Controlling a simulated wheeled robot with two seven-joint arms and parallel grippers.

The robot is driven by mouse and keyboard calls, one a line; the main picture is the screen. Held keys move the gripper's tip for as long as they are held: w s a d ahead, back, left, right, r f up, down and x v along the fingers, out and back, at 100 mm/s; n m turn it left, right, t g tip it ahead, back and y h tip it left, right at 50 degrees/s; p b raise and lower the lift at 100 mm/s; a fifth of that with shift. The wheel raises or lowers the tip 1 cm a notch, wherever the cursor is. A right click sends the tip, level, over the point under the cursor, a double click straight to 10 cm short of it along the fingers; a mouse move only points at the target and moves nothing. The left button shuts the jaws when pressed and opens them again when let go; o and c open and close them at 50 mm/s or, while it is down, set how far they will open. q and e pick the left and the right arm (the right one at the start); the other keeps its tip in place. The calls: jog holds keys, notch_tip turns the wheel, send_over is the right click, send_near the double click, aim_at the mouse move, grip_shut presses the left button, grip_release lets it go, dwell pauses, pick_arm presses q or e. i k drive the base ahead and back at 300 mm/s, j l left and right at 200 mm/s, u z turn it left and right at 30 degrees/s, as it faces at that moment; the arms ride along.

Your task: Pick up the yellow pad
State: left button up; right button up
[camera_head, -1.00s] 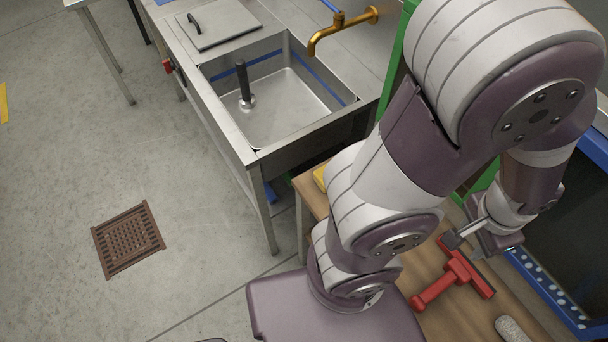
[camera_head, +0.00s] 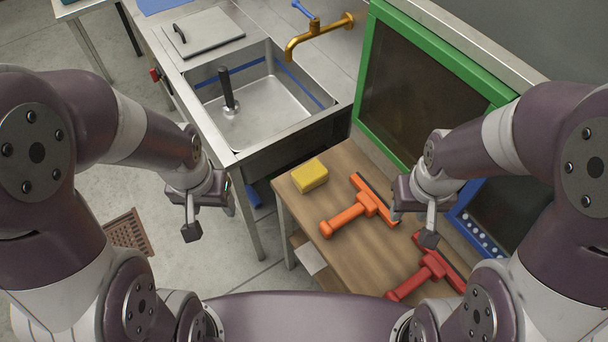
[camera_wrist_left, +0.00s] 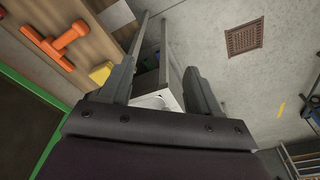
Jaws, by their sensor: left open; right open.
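The yellow pad (camera_head: 310,176) is a small block lying on the wooden table near its back left corner, beside the sink unit. It also shows in the left wrist view (camera_wrist_left: 101,73), just left of the left finger there. My left gripper (camera_head: 212,222) is open and empty, left of the pad and over the gap beside the table. In the left wrist view, its two fingers (camera_wrist_left: 158,85) stand apart with floor and a table leg behind them. My right gripper (camera_head: 412,226) is open and empty, right of the pad, near the orange squeegee.
An orange squeegee (camera_head: 349,215) lies right of the pad on the wooden table (camera_head: 335,257), and a red squeegee (camera_head: 421,277) lies nearer. A sink (camera_head: 262,112) with an upright black-handled plug and a brass tap (camera_head: 309,39) stands behind left. A green-framed panel (camera_head: 375,75) rises behind the table.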

aim_at(310, 176)
jog(key=z, duration=2.05)
jog(key=u, duration=2.05)
jog(key=i+j, duration=0.15)
jog(key=j, duration=0.2)
jog(key=i+j+z, duration=0.1)
jog(key=i+j, duration=0.25)
jog(key=j, duration=0.3)
jog(key=i+j+z, duration=0.15)
jog(key=j, duration=0.2)
jog(key=z, duration=1.5)
